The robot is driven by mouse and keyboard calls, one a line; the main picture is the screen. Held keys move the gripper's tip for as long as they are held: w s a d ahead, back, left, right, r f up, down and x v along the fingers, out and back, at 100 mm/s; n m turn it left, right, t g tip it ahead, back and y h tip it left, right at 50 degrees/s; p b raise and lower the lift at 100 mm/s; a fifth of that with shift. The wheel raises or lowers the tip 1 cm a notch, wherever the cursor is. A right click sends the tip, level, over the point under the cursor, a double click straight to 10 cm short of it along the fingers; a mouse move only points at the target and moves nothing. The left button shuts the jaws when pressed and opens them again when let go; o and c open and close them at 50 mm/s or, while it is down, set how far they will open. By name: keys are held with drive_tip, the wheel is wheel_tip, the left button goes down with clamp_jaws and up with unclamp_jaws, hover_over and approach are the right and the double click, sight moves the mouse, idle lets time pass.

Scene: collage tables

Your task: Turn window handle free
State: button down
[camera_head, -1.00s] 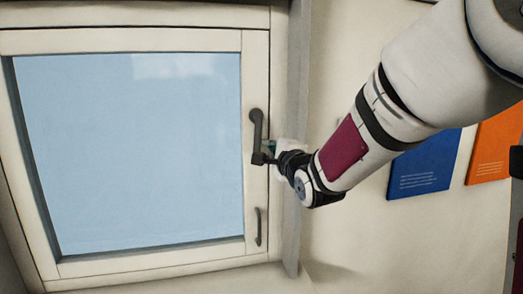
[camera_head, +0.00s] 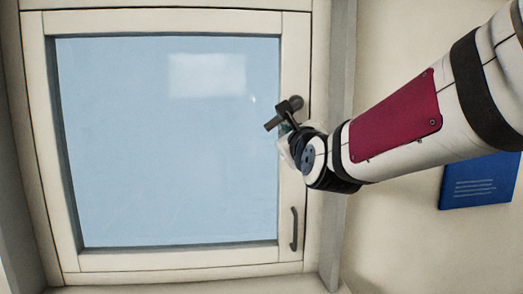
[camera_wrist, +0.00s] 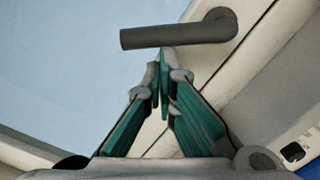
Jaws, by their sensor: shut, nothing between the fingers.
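The dark grey window handle (camera_head: 282,114) sits on the right side of the window sash. Its lever slants from the pivot down and left, over the edge of the glass. It also shows in the wrist view (camera_wrist: 175,34), reaching left from its rounded pivot end. My gripper (camera_wrist: 161,62) is shut and empty, its green fingers meeting in a point just under the lever's middle. The tips look touching or very near the lever; I cannot tell which. In the head view my wrist partly hides the fingers.
The window sash (camera_head: 165,259) is shut in its pale frame. A smaller grey pull (camera_head: 294,229) is low on its right side. A blue panel (camera_head: 480,182) hangs on the wall at the right, beyond my arm. The space before the glass is clear.

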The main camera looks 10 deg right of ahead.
sight(273, 119)
drive_tip(key=a+m+b, duration=0.1)
drive_tip(key=r+m+b, duration=0.1)
drive_tip(key=m+b, duration=0.1)
drive_tip(key=a+r+m+b, duration=0.1)
drive_tip(key=m, duration=0.1)
drive_tip(key=shift+a, duration=0.3)
drive_tip(key=shift+r+m+h+b, duration=0.25)
drive_tip(key=shift+m+h+b, duration=0.05)
drive_tip(key=shift+a+r, duration=0.2)
drive_tip(key=shift+r, duration=0.2)
drive_tip(key=shift+b, duration=0.3)
